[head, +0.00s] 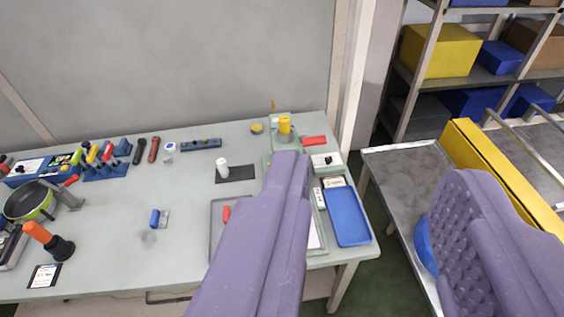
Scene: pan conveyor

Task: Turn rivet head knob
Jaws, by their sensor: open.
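My gripper (378,168) is open, with its two purple padded fingers wide apart and nothing between them. The left finger rises over the right part of the workbench, and the right finger is over the metal table side. A yellow knob-like piece (285,124) stands upright on a pale green base at the back right of the bench, just beyond the left fingertip and apart from it. I cannot tell for certain whether it is the rivet head knob. The left finger hides part of the bench around it.
The bench (190,205) holds a blue tray (348,216), a white cylinder on a dark mat (236,174), a green pan (30,201), an orange-handled tool (48,240) and tool racks at left. A grey wall stands behind. A metal table (400,175) and shelves are at right.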

